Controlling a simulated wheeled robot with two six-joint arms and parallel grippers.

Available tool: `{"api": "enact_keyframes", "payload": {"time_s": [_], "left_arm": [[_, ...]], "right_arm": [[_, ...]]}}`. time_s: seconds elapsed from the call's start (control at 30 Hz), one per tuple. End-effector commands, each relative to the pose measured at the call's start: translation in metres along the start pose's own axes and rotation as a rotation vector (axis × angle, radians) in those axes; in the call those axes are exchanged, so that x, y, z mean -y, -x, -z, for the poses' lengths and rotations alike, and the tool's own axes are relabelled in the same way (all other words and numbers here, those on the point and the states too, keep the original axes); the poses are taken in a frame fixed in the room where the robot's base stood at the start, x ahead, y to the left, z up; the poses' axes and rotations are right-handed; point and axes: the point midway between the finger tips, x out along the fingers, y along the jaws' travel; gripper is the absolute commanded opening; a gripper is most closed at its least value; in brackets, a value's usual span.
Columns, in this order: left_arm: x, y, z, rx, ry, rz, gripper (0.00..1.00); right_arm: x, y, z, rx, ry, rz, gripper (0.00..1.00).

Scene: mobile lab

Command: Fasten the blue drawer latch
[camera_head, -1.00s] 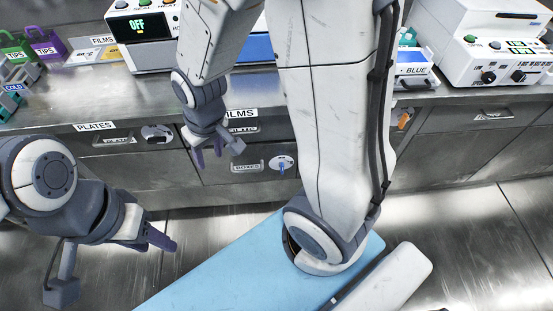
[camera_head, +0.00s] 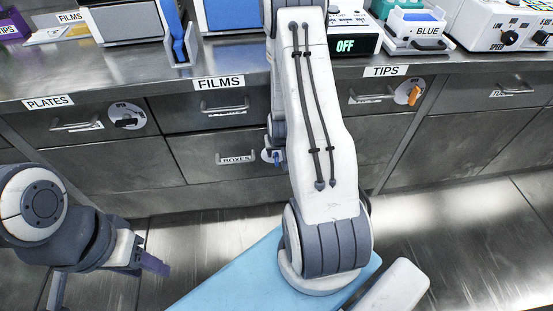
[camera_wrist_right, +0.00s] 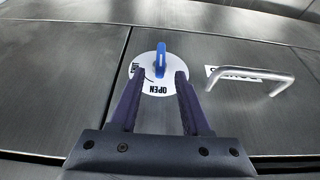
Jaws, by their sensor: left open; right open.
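The blue latch (camera_wrist_right: 160,60) is a lever on a white round plate (camera_wrist_right: 150,86) on a grey drawer front. In the right wrist view it stands upright, with OPEN upside down below it and another label at left, partly covered. In the head view the latch (camera_head: 278,157) is mostly hidden behind my right arm, beside the BOXES drawer handle (camera_head: 237,158). My right gripper (camera_wrist_right: 161,76) is open, its fingertips on either side of the latch's lower end; contact cannot be told. My left gripper (camera_head: 152,262) is open and empty, low at left.
An orange latch (camera_head: 414,94) sits by the TIPS drawer at right and a black latch (camera_head: 127,121) by the PLATES drawer at left. The FILMS drawer handle (camera_head: 224,109) is above. Devices crowd the counter (camera_head: 130,77). Floor at left is clear.

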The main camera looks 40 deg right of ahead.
Motion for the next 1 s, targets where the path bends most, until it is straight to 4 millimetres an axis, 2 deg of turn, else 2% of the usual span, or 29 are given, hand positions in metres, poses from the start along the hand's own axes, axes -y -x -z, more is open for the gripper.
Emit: {"api": "enact_keyframes", "payload": {"time_s": [0.03, 0.23, 0.4, 0.63, 0.67, 0.7, 0.77, 1.0], "left_arm": [[0.001, -0.006, 0.000, 0.000, 0.000, 0.000, 0.47], [0.001, -0.014, -0.001, 0.000, 0.000, 0.000, 0.47], [0.001, -0.015, -0.001, 0.000, 0.000, 0.000, 0.47], [0.001, -0.015, -0.001, 0.000, 0.000, 0.000, 0.47], [0.001, -0.015, -0.001, 0.000, 0.000, 0.000, 0.47], [0.001, -0.015, -0.001, 0.000, 0.000, 0.000, 0.47], [0.001, -0.015, -0.001, 0.000, 0.000, 0.000, 0.47], [0.001, -0.014, -0.001, 0.000, 0.000, 0.000, 0.47]], "right_arm": [[0.000, -0.013, -0.001, 0.001, 0.000, 0.000, 0.47], [0.000, -0.038, 0.000, 0.000, 0.000, 0.000, 0.47], [0.000, -0.044, 0.000, 0.000, 0.000, 0.000, 0.47], [0.000, -0.044, 0.000, 0.000, 0.000, 0.000, 0.47], [0.000, -0.044, 0.000, 0.000, 0.000, 0.000, 0.40], [0.000, -0.044, 0.000, 0.000, 0.000, 0.000, 0.25], [0.000, -0.044, 0.000, 0.000, 0.000, 0.000, 0.02], [0.000, -0.044, 0.000, 0.001, -0.001, 0.004, 0.00]]}}
